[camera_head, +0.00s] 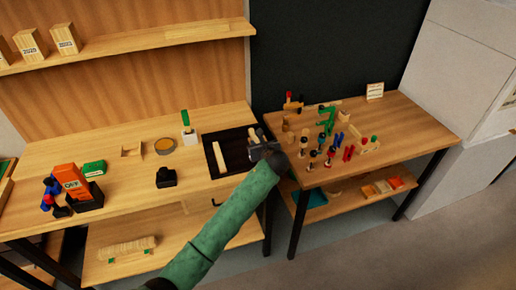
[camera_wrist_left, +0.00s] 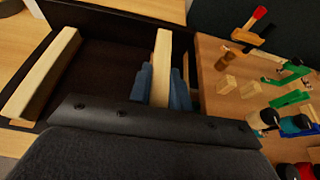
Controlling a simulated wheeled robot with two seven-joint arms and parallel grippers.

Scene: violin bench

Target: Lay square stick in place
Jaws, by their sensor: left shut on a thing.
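My left gripper (camera_head: 256,143) is over the right side of a dark tray (camera_head: 235,152) on the left bench. In the left wrist view its blue fingers (camera_wrist_left: 163,86) are shut on a pale wooden square stick (camera_wrist_left: 162,58), which points away from the gripper. This held stick also shows partly in the head view (camera_head: 252,136). A second pale stick (camera_head: 219,158) lies along the left side of the tray, and in the left wrist view (camera_wrist_left: 43,78) it is apart from the held one. I cannot tell whether the held stick touches the tray floor. My right gripper is out of view.
The right bench (camera_head: 410,122) beside the tray carries many small clamps and wooden pieces (camera_head: 325,135). A shelf (camera_head: 150,42) runs above.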

